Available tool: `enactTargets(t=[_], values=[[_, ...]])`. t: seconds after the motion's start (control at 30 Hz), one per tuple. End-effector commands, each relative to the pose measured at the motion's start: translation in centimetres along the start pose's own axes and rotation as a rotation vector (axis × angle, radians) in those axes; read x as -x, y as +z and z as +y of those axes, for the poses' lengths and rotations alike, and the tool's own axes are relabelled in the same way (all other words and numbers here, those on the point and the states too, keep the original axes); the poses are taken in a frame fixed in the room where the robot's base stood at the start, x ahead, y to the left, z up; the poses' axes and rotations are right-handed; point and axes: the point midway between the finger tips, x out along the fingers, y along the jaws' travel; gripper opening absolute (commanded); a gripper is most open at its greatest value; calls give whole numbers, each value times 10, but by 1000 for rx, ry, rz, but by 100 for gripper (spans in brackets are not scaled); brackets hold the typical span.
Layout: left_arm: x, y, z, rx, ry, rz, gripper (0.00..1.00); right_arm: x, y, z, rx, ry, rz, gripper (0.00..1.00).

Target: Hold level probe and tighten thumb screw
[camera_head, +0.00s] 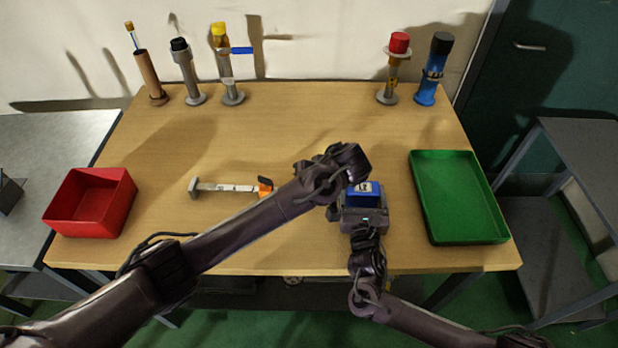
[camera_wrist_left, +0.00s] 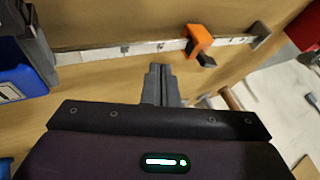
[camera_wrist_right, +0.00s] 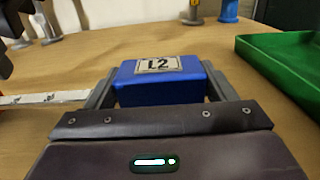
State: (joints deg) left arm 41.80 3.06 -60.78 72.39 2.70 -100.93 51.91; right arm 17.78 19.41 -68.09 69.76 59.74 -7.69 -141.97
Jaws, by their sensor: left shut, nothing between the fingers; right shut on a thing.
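The level probe (camera_head: 228,187) is a white graduated bar with a grey foot at its left end and an orange clamp (camera_head: 265,187). The left wrist view shows the bar (camera_wrist_left: 150,47) and the orange clamp (camera_wrist_left: 199,39) with a small dark part. My right gripper (camera_wrist_right: 160,88) is shut on a blue block (camera_wrist_right: 165,78) labelled L2. The bar's other end runs towards this block; whether they join is unclear. My left gripper (camera_wrist_left: 158,72) is shut and empty, just short of the bar and to one side of the clamp. In the head view my left arm hides the middle.
A red bin (camera_head: 90,205) stands at the left of the wooden table (camera_head: 290,130). A green tray (camera_head: 425,165) is at the right. Several upright tools on round bases, including a blue one (camera_head: 433,70), line the back edge. The table's back middle is clear.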

Motion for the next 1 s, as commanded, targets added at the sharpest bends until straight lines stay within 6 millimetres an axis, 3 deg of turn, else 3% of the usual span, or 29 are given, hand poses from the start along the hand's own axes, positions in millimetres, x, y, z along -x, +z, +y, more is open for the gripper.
enactTargets(t=[0.2, 0.5, 1.0], values=[[-46, 1, -3, 2, -3, -3, 0, 0, 0, 0, 0, -1, -1, 32], [-59, 0, -34, 2, 0, -2, 0, 0, 0, 0, 0, 0, -1, 32], [-64, 0, -44, 2, -1, -1, 0, 0, 0, 0, 0, 0, -1, 32]])
